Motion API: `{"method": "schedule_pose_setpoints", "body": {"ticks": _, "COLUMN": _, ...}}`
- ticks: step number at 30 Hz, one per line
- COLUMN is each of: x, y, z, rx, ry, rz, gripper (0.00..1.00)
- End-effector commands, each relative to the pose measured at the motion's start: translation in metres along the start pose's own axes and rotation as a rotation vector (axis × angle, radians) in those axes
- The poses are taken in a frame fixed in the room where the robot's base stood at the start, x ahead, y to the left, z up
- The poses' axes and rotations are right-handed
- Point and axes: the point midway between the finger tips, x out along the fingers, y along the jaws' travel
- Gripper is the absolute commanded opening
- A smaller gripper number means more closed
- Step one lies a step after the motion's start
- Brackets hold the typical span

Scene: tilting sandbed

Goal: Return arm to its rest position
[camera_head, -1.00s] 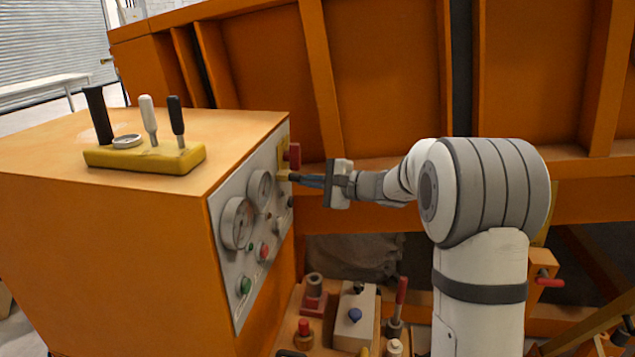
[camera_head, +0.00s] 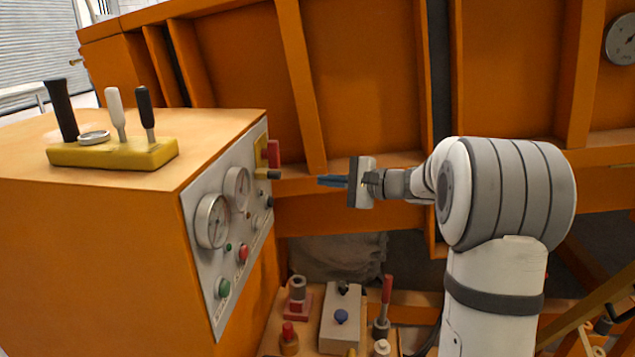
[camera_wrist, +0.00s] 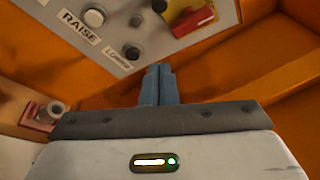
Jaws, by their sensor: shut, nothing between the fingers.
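My gripper (camera_head: 322,181) is shut and empty, in the gap to the right of the control panel (camera_head: 207,262). Its blue-grey fingers point left toward the panel and touch nothing in the head view. In the wrist view my gripper (camera_wrist: 158,70) has its two fingers pressed together. The panel (camera_wrist: 70,12) lies above them there, with a "RAISE" label, several knobs and a red and yellow switch (camera_wrist: 192,18). In the head view the red switch (camera_head: 273,153) is at the panel's far upper edge.
An orange cabinet (camera_head: 100,250) with a yellow lever block (camera_head: 115,154) stands at left. The ribbed orange sandbed wall (camera_head: 360,75) rises behind my arm. Below are a white box with a blue knob (camera_head: 342,317) and a red-handled lever (camera_head: 386,290).

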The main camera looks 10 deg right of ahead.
Motion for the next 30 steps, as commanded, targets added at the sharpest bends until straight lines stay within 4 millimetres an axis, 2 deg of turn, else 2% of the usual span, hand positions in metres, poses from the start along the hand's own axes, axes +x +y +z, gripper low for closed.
{"method": "schedule_pose_setpoints", "body": {"ticks": 9, "x": 0.000, "y": 0.001, "z": 0.002, "rx": -0.002, "ry": -0.001, "rz": 0.005, "gripper": 0.00}}
{"method": "schedule_pose_setpoints", "body": {"ticks": 11, "x": 0.000, "y": 0.003, "z": 0.008, "rx": -0.012, "ry": -0.002, "rz": 0.028, "gripper": 0.00}}
{"method": "schedule_pose_setpoints", "body": {"ticks": 14, "x": 0.000, "y": 0.018, "z": 0.034, "rx": -0.051, "ry": -0.004, "rz": 0.123, "gripper": 0.00}}
{"method": "schedule_pose_setpoints", "body": {"ticks": 17, "x": -0.007, "y": 0.048, "z": 0.073, "rx": -0.128, "ry": -0.003, "rz": 0.294, "gripper": 0.00}}
{"method": "schedule_pose_setpoints", "body": {"ticks": 20, "x": -0.026, "y": 0.087, "z": 0.114, "rx": -0.236, "ry": 0.004, "rz": 0.498, "gripper": 0.00}}
{"method": "schedule_pose_setpoints", "body": {"ticks": 24, "x": -0.067, "y": 0.139, "z": 0.157, "rx": -0.418, "ry": 0.019, "rz": 0.772, "gripper": 0.00}}
{"method": "schedule_pose_setpoints", "body": {"ticks": 27, "x": -0.103, "y": 0.169, "z": 0.179, "rx": -0.564, "ry": 0.035, "rz": 0.953, "gripper": 0.00}}
{"method": "schedule_pose_setpoints", "body": {"ticks": 30, "x": -0.139, "y": 0.193, "z": 0.192, "rx": -0.711, "ry": 0.050, "rz": 1.111, "gripper": 0.00}}
